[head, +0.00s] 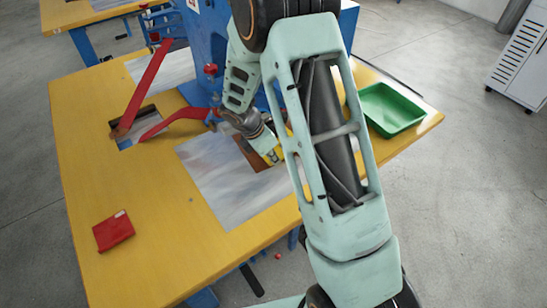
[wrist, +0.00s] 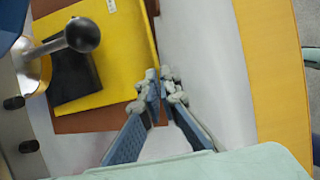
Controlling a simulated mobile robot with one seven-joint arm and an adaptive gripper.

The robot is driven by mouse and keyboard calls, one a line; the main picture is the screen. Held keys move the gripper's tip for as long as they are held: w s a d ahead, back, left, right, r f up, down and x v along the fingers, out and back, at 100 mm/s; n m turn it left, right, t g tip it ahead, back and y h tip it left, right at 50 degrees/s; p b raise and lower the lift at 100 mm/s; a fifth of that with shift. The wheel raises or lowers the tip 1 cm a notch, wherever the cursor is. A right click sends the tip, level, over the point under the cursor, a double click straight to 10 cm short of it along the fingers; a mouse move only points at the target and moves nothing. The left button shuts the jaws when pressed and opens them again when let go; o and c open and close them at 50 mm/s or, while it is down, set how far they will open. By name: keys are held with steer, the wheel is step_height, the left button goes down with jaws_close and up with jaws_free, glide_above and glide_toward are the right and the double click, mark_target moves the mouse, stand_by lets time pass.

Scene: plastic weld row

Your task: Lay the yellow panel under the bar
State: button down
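The yellow panel (wrist: 118,45) fills the upper left of the wrist view. It lies over a brown bed (wrist: 100,122), which shows along its near and right sides. A flat black piece (wrist: 76,82) overlaps the panel below a dark ball knob (wrist: 82,34); I cannot tell if this is the bar. My gripper (wrist: 161,82) has its fingertips close together at the panel's near right corner, with the panel edge running between them. In the head view my gripper (head: 272,157) is low beside the blue press (head: 203,45); my arm hides most of the panel there.
The yellow table (head: 85,170) carries a grey metal plate (head: 225,185) by the press. Red levers (head: 145,95) stick out to the left. A red box (head: 113,231) lies front left. A green tray (head: 391,110) is at the right.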

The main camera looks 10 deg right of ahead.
steer(key=shift+f, duration=0.1)
steer(key=c, duration=2.1)
jaws_free()
steer(key=shift+r+p, duration=1.45)
steer(key=shift+r, duration=0.25)
steer(key=shift+s+d+r+b, duration=0.2)
steer(key=shift+s+d, duration=0.3)
steer(key=shift+s, duration=0.75)
steer(key=shift+s+d+r+b, duration=0.15)
steer(key=shift+s+d, duration=0.4)
steer(key=shift+s, duration=0.65)
steer(key=shift+s+d+r+b, duration=0.2)
steer(key=shift+s+d, duration=0.3)
steer(key=shift+s, duration=0.75)
steer(key=shift+w, duration=0.1)
